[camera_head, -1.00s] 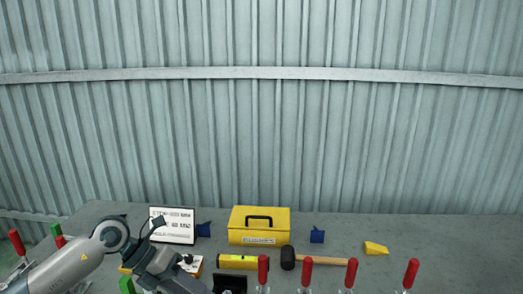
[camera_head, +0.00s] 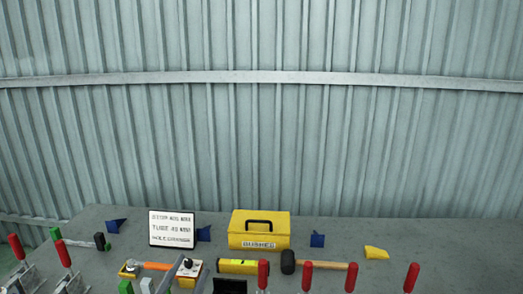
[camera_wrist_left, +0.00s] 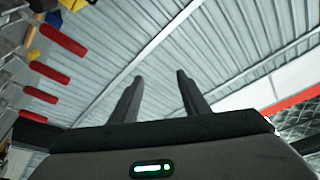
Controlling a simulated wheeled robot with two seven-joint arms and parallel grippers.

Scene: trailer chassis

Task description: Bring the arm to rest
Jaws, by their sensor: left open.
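My left gripper (camera_wrist_left: 159,75) shows in the left wrist view with its two dark fingers apart. Nothing is between them, and the corrugated wall is behind. Several red clamp handles (camera_wrist_left: 62,40) stand to the left of the fingers in that view, apart from them. In the head view the left forearm does not show. My right gripper is in neither view.
The grey table (camera_head: 455,245) holds a yellow toolbox (camera_head: 259,230), a white sign (camera_head: 172,228), a mallet (camera_head: 318,264), an orange-handled tool (camera_head: 150,266) and a yellow wedge (camera_head: 376,252). Red-handled clamps (camera_head: 412,276) line the front. The right back of the table is bare.

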